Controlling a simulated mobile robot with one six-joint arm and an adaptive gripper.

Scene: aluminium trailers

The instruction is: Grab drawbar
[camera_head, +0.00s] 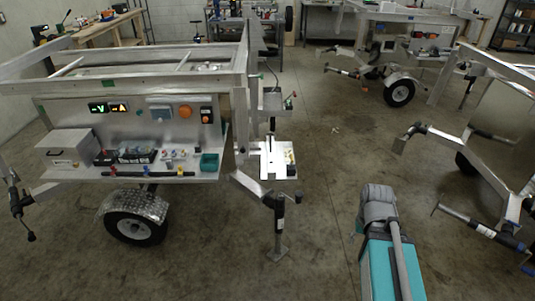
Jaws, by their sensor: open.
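Several aluminium trailers show drawbars. The near left trailer (75,120) has a short silver drawbar (250,187) reaching right and forward, by an upright support leg (279,228) on the floor. The right trailer (478,56) has long silver bars (465,160) reaching left, with a dark-ended bar (470,219) lower down. The back trailer's drawbar (350,54) points left. I cannot tell which one is meant. My grey and teal arm parts stand at the bottom, between the left and right trailers, apart from the drawbars. My gripper's fingers are not visible.
A bare concrete floor (325,165) lies open between the trailers. The left trailer has a wheel (135,230) and a shelf of parts (150,176). A white plate (277,160) sits beside its drawbar. A workbench (95,28) stands at the back left, shelving (515,28) at the back right.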

